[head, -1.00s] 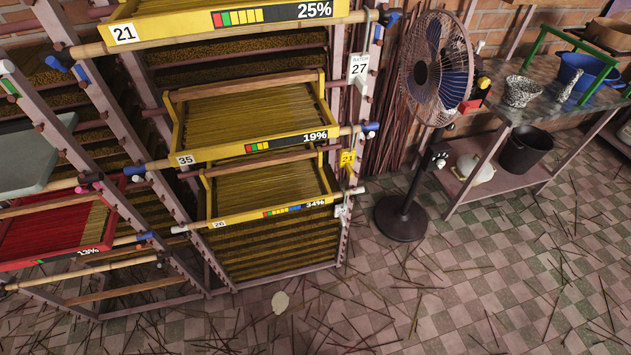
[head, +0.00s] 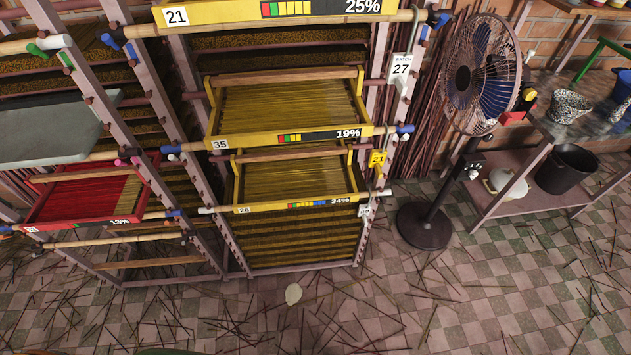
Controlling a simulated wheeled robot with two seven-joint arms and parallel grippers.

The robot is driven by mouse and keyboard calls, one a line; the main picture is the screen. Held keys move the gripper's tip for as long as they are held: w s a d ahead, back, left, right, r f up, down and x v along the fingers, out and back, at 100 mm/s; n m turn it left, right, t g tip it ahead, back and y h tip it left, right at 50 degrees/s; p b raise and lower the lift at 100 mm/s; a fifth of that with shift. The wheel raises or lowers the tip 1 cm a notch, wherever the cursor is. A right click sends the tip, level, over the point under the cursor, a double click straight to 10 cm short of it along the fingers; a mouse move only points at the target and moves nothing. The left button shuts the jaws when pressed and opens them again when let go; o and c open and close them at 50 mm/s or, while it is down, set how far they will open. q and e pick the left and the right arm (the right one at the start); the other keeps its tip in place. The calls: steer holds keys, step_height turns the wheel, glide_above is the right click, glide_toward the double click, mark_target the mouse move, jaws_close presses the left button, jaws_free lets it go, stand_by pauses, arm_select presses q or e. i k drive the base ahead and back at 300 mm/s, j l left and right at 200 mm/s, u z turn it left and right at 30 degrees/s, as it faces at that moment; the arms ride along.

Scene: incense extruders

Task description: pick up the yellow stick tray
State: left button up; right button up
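Three yellow stick trays sit in the wooden drying rack in the head view. The top one (head: 228,15) is labelled 21 and 25% and is cut off by the upper picture edge. The middle one (head: 262,140) is labelled 35 and 19% and holds thin sticks. The lower one (head: 270,207) is labelled 26 and 34% and also holds sticks. I cannot tell which of them the task names. Neither of my grippers is in view.
A red tray (head: 60,219) and a grey slab (head: 40,135) sit in the left rack. A standing fan (head: 425,225) and a metal-topped table (head: 545,125) are to the right. Loose sticks lie scattered over the checkered floor (head: 390,310).

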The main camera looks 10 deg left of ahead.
mark_target(302, 175)
steer(key=i+l+u, duration=0.2)
steer(key=l, duration=0.45)
steer(key=i+l+u, duration=0.1)
steer(key=l+u, duration=0.15)
steer(key=l, duration=0.35)
steer(key=i+l+u, duration=0.2)
steer(key=l, duration=0.5)
steer(key=k+j, duration=0.05)
steer(key=k, duration=0.05)
